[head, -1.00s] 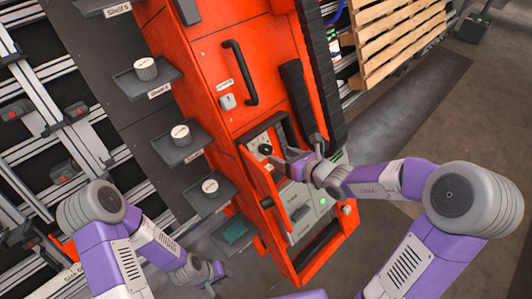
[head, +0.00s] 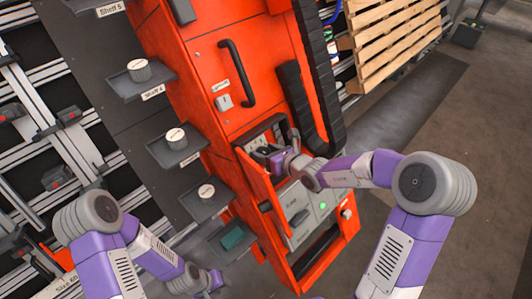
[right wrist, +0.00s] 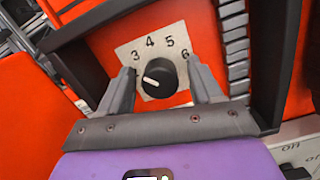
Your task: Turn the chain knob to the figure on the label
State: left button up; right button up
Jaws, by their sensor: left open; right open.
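The chain knob (right wrist: 159,78) is a round black knob with a white pointer line, in the right wrist view. It sits on a white dial plate (right wrist: 151,50) marked 3, 4, 5 and 6. The pointer line lies toward the left, below the 3. My right gripper (right wrist: 160,80) is open, with one finger on each side of the knob; I cannot tell whether they touch it. In the head view my right gripper (head: 275,153) is inside the recess of the orange cabinet and hides the knob. My left gripper (head: 213,283) is open and empty, low in the head view.
The orange cabinet (head: 200,57) has an open door flap (head: 262,178) beside my right gripper. A grey panel (head: 297,202) with a green light is below the recess. Shelves with white-topped cylinders (head: 139,70) stand left. A wooden pallet (head: 390,38) is at upper right.

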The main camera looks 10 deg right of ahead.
jog(key=c, duration=1.1)
jog(key=shift+o, duration=0.2)
jog(key=shift+m, duration=0.3)
jog(key=m+p, duration=0.1)
jog(key=m, duration=0.3)
jog(key=shift+h+p, duration=0.3)
jog(key=shift+p, duration=0.05)
jog(key=m+p, duration=0.3)
jog(key=m, duration=0.1)
jog(key=shift+r+m, duration=0.1)
jog(key=shift+m, duration=0.3)
jog(key=m+p, duration=0.6)
jog(key=m+g+h+p, duration=0.1)
jog(key=m+p, duration=0.5)
jog(key=p, duration=0.1)
jog(key=shift+m+p, duration=1.2)
jog(key=shift+m, duration=0.3)
jog(key=shift+f, duration=0.2)
